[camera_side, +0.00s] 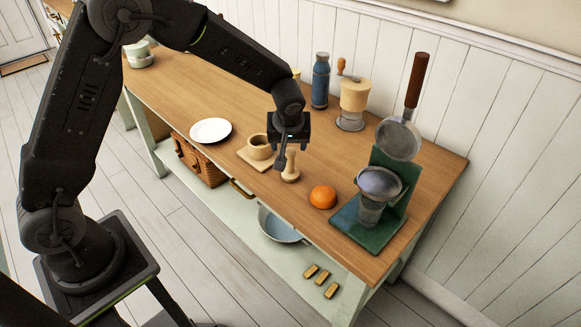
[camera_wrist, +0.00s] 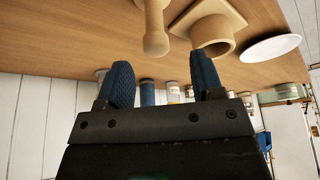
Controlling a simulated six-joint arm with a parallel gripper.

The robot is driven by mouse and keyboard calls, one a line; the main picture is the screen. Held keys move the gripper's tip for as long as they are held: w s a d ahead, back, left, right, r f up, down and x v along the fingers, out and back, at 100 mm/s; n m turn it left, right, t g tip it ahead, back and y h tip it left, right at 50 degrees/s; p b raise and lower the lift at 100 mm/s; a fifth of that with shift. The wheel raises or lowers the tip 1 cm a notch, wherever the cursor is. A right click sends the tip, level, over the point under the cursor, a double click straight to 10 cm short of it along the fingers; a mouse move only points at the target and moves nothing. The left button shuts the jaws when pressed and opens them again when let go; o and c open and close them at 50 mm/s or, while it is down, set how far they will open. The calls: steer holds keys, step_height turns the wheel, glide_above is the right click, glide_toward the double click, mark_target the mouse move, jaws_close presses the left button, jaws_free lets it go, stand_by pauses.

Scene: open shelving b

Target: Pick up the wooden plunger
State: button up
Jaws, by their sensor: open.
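The wooden plunger (camera_side: 291,168) is a pale, turned wooden piece standing upright on the wooden counter in the side view. In the wrist view the wooden plunger (camera_wrist: 155,38) shows at the top with its round knob end towards my fingers. My gripper (camera_side: 281,160) is just beside and above it in the side view, partly in front of it. In the wrist view my gripper (camera_wrist: 163,80) has its two blue pads wide apart with nothing between them. The knob shows just beyond the gap between the pads.
A tan cup (camera_side: 259,147) on a square board stands close left of the plunger. An orange (camera_side: 322,196) and a green stand (camera_side: 352,229) with a metal cup are to the right. A white plate (camera_side: 211,130) lies left. A grinder (camera_side: 354,99) and a blue bottle (camera_side: 320,82) stand behind.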

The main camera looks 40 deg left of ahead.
mark_target(290, 150)
steer(key=shift+x, duration=3.3)
steer(key=shift+w+d, duration=0.15)
steer(key=shift+c, duration=0.4)
steer(key=c, duration=0.9)
